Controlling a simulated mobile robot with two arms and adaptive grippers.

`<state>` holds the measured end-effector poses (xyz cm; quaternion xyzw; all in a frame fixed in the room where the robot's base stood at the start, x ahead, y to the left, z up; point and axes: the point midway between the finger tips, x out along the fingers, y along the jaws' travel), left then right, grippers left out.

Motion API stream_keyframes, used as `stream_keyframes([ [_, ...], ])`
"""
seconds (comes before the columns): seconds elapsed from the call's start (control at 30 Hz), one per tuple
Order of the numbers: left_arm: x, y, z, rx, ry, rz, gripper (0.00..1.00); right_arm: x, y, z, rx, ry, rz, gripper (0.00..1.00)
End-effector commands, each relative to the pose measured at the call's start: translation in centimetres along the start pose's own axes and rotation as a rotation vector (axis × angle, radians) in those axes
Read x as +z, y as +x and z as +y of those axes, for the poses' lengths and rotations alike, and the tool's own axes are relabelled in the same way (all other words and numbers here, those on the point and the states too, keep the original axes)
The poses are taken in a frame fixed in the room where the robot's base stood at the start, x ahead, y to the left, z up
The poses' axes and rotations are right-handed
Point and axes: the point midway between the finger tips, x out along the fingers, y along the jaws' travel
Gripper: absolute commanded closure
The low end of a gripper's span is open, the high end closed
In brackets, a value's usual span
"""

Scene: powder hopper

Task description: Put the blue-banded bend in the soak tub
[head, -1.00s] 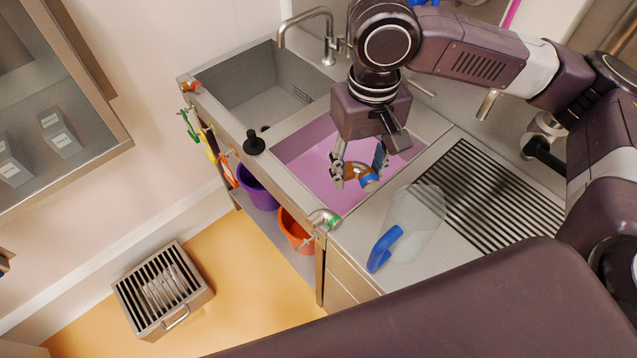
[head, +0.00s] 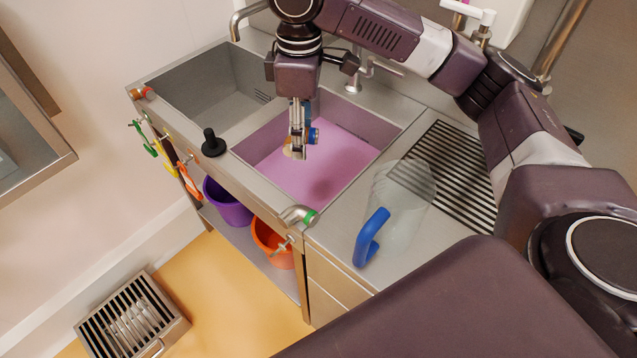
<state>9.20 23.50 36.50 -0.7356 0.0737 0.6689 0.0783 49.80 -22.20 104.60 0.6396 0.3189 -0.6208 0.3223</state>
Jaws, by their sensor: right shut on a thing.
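My right gripper (head: 298,152) is shut on the blue-banded bend (head: 314,136). Its blue band shows on the right of the fingers and a small tan part of it shows on the left; the fingers hide the rest. The gripper points down over the soak tub (head: 330,165), the basin with pink-purple liquid, towards its left half. How far the bend is above the liquid I cannot tell. My left gripper is not in view.
A green-banded bend (head: 300,215) lies at the tub's front rim. A red-banded bend (head: 143,93) lies at the far left corner. A black plunger-like thing (head: 213,143) stands on the rim. A clear jug (head: 398,215) with a blue handle stands right of the tub, near a drain grille (head: 455,165).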

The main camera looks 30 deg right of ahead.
Motion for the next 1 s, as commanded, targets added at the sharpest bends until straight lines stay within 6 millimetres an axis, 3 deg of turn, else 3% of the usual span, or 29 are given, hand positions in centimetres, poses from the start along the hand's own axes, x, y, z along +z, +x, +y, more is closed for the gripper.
stream_keyframes([
  [0.6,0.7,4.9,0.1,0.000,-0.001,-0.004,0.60,0.4,5.7,5.8,-0.015,-0.747,-0.009,0.89],
  [1.0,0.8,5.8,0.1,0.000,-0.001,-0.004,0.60,0.9,7.8,7.2,-0.028,-0.966,-0.013,0.89],
])
